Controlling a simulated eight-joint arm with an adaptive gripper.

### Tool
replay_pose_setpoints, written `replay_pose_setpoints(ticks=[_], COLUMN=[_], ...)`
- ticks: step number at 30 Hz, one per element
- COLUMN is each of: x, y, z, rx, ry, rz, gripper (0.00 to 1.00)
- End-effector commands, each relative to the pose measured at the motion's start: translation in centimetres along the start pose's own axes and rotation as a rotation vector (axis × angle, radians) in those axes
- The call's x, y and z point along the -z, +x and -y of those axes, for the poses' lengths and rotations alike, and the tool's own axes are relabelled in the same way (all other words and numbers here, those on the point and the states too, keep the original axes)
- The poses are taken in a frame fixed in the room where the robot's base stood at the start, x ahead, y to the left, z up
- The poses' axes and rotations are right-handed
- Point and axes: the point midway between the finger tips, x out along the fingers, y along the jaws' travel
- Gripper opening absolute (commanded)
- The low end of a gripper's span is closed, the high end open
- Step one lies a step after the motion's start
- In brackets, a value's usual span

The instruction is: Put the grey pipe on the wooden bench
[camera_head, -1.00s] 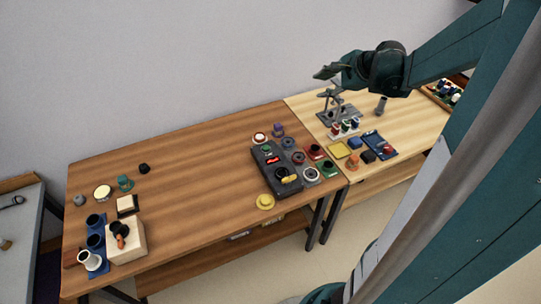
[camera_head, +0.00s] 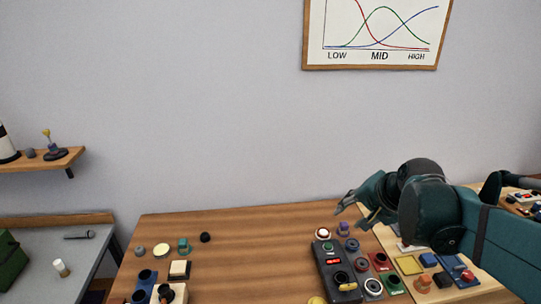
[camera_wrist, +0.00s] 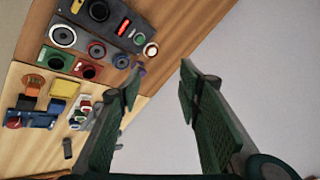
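A small grey cylinder that looks like the grey pipe (camera_wrist: 68,148) stands on the pale wooden bench (camera_wrist: 35,155) in the wrist view. In the head view my arm hides the spot where it stood. The brown wooden bench (camera_head: 235,250) lies left of the pale one and is wide open in its middle. My gripper (camera_wrist: 162,72) is open, with clear space between its two fingers and nothing held. In the head view my gripper (camera_head: 352,212) is above the brown bench's back right part, away from the pipe.
A dark control box (camera_head: 335,268) with knobs and a red display stands on the brown bench, with round parts beside it. A grey table (camera_head: 40,255) is at left.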

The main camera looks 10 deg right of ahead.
Motion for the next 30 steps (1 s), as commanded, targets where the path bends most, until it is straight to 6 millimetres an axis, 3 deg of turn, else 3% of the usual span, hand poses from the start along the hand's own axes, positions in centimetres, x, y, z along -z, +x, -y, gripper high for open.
replay_pose_setpoints(ticks=[6,18,24,30], x=[-4.9,-12.1,-14.6,-15.5], y=[-1.8,-4.5,-5.3,-5.7], z=[0.0,-1.4,-2.4,-2.8], rx=[-0.022,-0.058,-0.07,-0.075], ry=[-0.227,-0.647,-0.814,-0.89], rz=[-0.005,-0.024,-0.034,-0.04], gripper=[0.35,0.35,0.35,0.35])
